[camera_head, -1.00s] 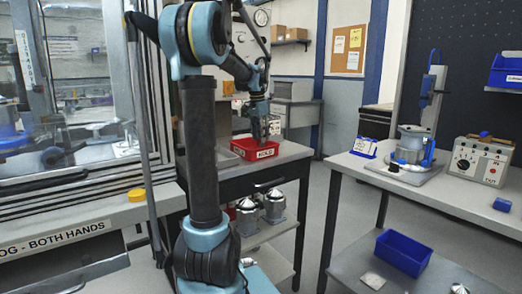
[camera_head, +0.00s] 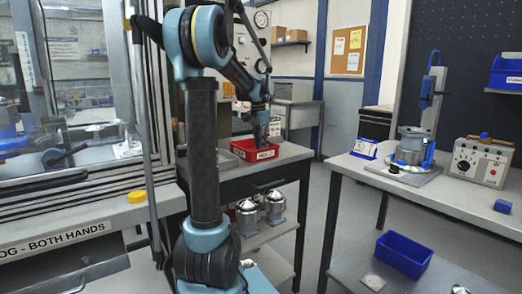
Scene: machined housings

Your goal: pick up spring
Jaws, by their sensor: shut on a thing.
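My gripper (camera_head: 262,140) is at the red bin (camera_head: 242,153), its fingers pointing down over the bin's right part. The bin carries a white label on its front and stands on the grey cabinet top in the middle. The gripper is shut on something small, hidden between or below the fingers. I cannot make out a spring in this view, so I cannot tell by sight that the held thing is one. The inside of the bin is mostly hidden by its front wall and the gripper.
Several metal housings (camera_head: 273,207) stand on the shelf below. To the right, a workbench (camera_head: 455,200) holds a press fixture (camera_head: 412,150), a test box (camera_head: 481,162) and a blue block (camera_head: 502,206). A blue bin (camera_head: 403,254) sits on its lower shelf. A glass-walled machine stands at left.

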